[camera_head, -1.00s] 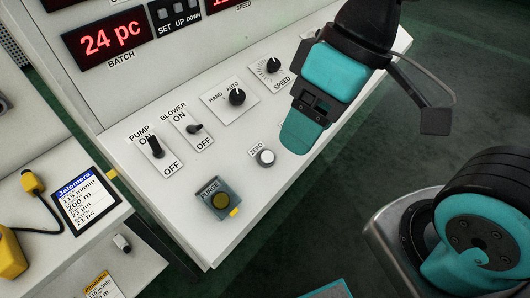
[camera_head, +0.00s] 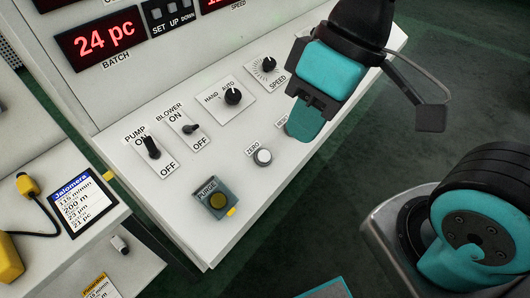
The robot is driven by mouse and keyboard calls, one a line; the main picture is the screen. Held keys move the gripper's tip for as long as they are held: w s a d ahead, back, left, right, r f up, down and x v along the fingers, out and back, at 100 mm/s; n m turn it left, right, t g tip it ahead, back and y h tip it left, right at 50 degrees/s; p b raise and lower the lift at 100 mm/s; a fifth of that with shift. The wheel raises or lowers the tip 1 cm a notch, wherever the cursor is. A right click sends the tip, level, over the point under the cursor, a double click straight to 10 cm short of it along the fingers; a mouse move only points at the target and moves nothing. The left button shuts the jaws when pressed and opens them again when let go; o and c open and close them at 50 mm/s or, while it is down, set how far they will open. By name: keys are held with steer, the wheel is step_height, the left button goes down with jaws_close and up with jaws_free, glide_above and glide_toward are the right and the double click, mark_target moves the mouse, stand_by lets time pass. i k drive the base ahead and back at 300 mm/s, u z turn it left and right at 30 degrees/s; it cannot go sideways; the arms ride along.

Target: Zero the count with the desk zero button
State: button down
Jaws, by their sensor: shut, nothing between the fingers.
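The zero button (camera_head: 263,157) is a round white-grey cap in a dark ring on the sloping desk, with a "ZERO" label at its upper left. My gripper (camera_head: 302,124) is shut and empty, to the upper right of the button and apart from it in the picture. Its teal fingers point down towards the desk and cover part of a label that seems to start "RES" and whatever sits beside it. Whether the fingertips touch the desk I cannot tell.
The pump switch (camera_head: 152,147), blower switch (camera_head: 190,129), hand/auto knob (camera_head: 233,97) and speed knob (camera_head: 269,65) line the desk. The batch display (camera_head: 105,38) reads 24 pc.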

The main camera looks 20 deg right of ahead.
mark_target(263, 157)
steer(key=z, duration=1.15)
steer(key=k, duration=0.6)
steer(key=z, duration=0.1)
